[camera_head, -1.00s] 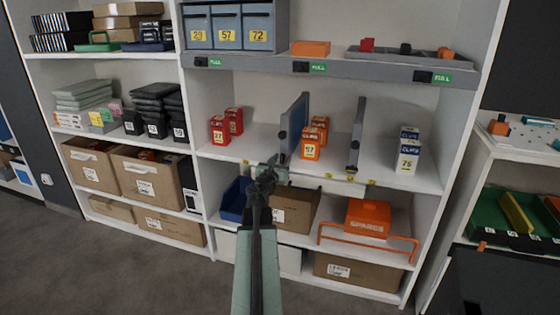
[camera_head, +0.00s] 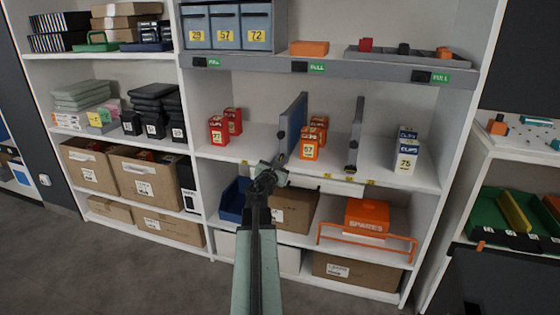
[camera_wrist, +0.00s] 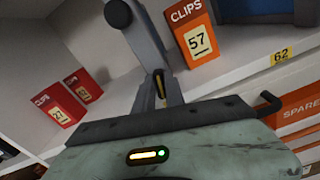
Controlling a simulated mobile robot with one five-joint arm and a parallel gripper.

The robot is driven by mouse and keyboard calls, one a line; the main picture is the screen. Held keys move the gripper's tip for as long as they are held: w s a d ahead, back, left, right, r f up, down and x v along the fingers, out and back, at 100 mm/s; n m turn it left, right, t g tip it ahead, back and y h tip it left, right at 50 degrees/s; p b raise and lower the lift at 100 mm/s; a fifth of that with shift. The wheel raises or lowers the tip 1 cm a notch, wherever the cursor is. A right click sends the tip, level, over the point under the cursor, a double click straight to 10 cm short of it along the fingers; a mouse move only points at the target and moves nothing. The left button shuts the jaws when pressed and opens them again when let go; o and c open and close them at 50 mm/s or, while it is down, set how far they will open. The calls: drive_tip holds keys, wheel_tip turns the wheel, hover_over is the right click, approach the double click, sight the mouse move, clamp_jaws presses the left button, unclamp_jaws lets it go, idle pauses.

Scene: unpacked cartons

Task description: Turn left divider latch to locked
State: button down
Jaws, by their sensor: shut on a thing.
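The left divider (camera_head: 292,125) is a grey upright panel on the middle shelf, with a dark round knob on its front edge; the knob (camera_wrist: 118,14) also shows in the wrist view. My gripper (camera_head: 277,166) is at the shelf's front edge, just below the divider's foot. In the wrist view its narrow grey jaws (camera_wrist: 160,90) are shut at the divider's lower front end. A small yellow strip of the latch (camera_wrist: 160,84) shows between them. The rest of the latch is hidden, so its angle cannot be told.
Orange clips boxes marked 57 (camera_head: 309,148) stand right of the divider, close to my gripper. Red boxes (camera_head: 218,130) stand to its left. A second divider (camera_head: 355,134) is farther right. The blue bin (camera_head: 232,200) and a carton (camera_head: 294,210) are below.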

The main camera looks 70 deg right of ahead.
drive_tip(key=shift+s+f+m, duration=0.1)
drive_tip(key=shift+f+m, duration=0.05)
drive_tip(key=shift+m, duration=3.6)
drive_tip(key=shift+s+f+m, duration=0.1)
drive_tip(key=shift+m, duration=3.65)
drive_tip(key=c, duration=1.4)
unclamp_jaws()
drive_tip(key=shift+a, duration=0.1)
